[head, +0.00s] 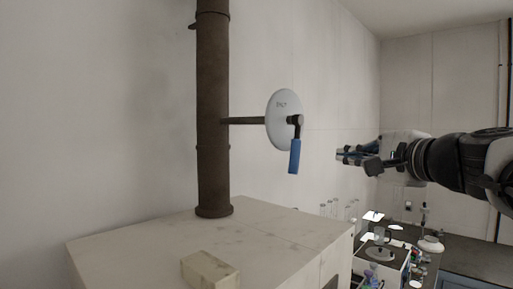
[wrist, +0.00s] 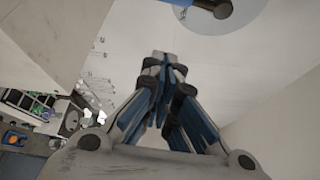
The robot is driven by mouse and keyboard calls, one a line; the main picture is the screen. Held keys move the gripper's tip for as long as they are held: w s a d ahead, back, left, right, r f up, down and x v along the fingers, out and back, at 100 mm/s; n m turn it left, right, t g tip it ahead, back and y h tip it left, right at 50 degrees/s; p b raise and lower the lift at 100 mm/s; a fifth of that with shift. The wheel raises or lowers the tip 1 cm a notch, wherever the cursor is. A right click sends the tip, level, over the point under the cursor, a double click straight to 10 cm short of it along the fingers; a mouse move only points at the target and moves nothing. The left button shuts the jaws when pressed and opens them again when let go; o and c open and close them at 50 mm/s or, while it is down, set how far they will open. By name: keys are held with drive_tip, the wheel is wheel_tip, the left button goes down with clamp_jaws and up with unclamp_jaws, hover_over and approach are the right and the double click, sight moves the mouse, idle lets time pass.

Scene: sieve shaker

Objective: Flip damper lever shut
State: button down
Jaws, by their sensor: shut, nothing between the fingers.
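The damper lever has a blue handle (head: 294,156) that hangs down from a dark hub in front of a pale round plate (head: 281,118) in the head view. The plate sits at the end of a short rod from a brown vertical pipe (head: 213,110). My gripper (head: 339,156) is shut and empty, to the right of the handle and apart from it. In the wrist view my gripper's fingers (wrist: 166,60) are together, and part of the round plate (wrist: 235,15) shows at the top. The lever's handle is mostly cut off there.
The pipe stands on a pale stone block (head: 260,235) with a small block (head: 210,268) on it. At the lower right, a bench with glassware and a round device (head: 379,252) lies below my arm. The space between my gripper and the handle is clear.

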sight(296, 144)
drive_tip(key=shift+s, duration=0.1)
drive_tip(key=r+p+x, duration=0.1)
drive_tip(key=p+x, duration=0.1)
drive_tip(key=x, duration=0.8)
drive_tip(key=s+a, duration=0.2)
drive_tip(key=a, duration=0.1)
drive_tip(key=shift+a+f+p, duration=0.1)
drive_tip(key=shift+f+p, duration=0.1)
drive_tip(key=shift+p, duration=0.1)
drive_tip(key=shift+s+r, duration=0.1)
drive_tip(key=shift+s, duration=0.05)
drive_tip(key=shift+a+p, duration=0.1)
drive_tip(key=shift+p, duration=0.55)
drive_tip(key=shift+s+a+m+p, duration=0.15)
drive_tip(key=shift+s+m+p, duration=0.05)
drive_tip(key=shift+m+p, duration=0.15)
drive_tip(key=shift+g+p, duration=0.3)
